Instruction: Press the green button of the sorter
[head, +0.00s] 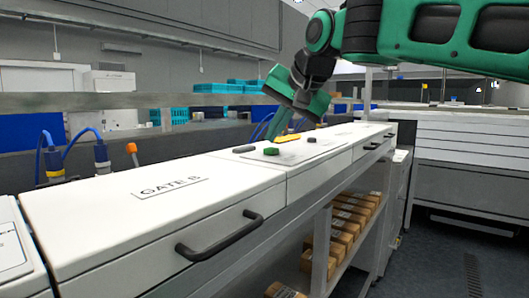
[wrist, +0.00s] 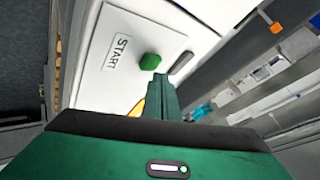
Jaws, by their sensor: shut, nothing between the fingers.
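The green button (head: 271,152) sits on the white top of the sorter (head: 110,215), on a pale panel. In the wrist view the green button (wrist: 150,61) stands next to a START label (wrist: 117,52). My gripper (head: 271,138) points down at the panel, its fingertips just above or behind the green button in the head view. In the wrist view my gripper (wrist: 160,77) is shut and empty, its tips close beside the button's lower edge. I cannot tell whether they touch it.
A dark grey bar (head: 244,149) lies left of the button, and a yellow part (head: 288,138) behind it. A GATE B label (head: 170,187) and a black handle (head: 220,235) are on the nearer sorter section. Cardboard boxes (head: 340,232) fill the shelf below.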

